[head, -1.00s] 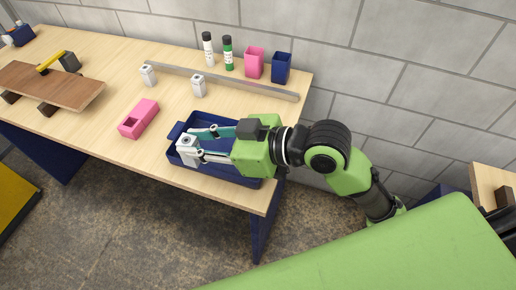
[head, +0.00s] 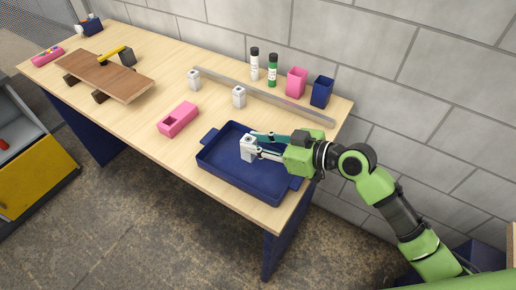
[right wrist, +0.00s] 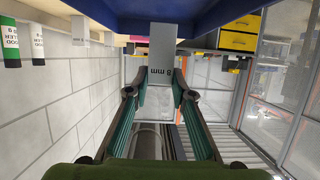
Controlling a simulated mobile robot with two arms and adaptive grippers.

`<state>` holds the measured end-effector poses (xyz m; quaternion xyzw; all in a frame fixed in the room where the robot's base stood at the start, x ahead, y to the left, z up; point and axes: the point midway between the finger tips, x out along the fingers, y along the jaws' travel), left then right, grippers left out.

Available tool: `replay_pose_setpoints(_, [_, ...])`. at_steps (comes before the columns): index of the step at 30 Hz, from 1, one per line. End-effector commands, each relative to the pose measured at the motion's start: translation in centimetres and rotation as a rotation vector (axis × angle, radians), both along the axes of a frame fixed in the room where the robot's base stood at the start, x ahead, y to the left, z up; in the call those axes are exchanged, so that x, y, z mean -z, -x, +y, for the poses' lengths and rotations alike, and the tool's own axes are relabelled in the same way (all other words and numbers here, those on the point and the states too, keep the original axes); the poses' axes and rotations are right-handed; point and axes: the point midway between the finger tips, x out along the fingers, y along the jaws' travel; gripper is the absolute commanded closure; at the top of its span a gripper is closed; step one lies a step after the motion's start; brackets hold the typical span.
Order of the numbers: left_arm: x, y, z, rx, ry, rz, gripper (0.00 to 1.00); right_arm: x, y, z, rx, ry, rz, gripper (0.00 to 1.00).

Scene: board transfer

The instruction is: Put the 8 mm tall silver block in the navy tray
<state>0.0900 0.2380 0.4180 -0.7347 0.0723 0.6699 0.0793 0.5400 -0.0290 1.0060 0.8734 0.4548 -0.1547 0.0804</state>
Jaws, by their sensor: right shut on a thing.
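The silver block (head: 247,149) is between the fingertips of my right gripper (head: 255,145), over the middle of the navy tray (head: 215,166) in the head view. In the right wrist view the block (right wrist: 161,55) shows an upside-down "8 mm" mark, and my right gripper (right wrist: 159,95) is shut on it. A navy surface (right wrist: 110,12), apparently the tray, crosses the top of that view. I cannot tell whether the block touches the tray floor. The tray looks otherwise empty. My left gripper is not in view.
Two similar pale blocks (head: 194,79) (head: 239,97) stand by a metal rail (head: 290,102). A pink holder (head: 178,119) lies left of the tray. A brown board (head: 110,76) lies on supports farther left.

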Motion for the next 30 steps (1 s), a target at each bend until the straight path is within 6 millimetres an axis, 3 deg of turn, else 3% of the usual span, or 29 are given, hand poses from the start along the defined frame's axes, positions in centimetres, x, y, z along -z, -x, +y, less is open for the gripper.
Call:
replay_pose_setpoints(7, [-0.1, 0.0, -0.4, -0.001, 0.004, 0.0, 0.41, 1.5, -1.3, -0.6, 0.002, -0.003, 0.0, 1.0])
replay_pose_setpoints(13, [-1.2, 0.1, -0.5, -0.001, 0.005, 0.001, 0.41, 3.9, -1.1, -0.5, 0.002, -0.003, 0.001, 1.0])
replay_pose_setpoints(25, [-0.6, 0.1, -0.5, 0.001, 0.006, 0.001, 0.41, 4.7, -1.1, -0.5, 0.0, -0.001, -0.004, 1.0])
replay_pose_setpoints(26, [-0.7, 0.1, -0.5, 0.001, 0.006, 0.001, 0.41, 4.8, -1.1, -0.5, 0.0, 0.0, -0.002, 0.75])
replay_pose_setpoints(27, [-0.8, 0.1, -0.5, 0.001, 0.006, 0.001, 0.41, 4.6, -1.1, -0.5, 0.0, 0.0, -0.002, 0.65])
replay_pose_setpoints(30, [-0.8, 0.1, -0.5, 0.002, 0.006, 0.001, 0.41, 4.6, -1.1, -0.5, 0.0, 0.0, -0.001, 0.61])
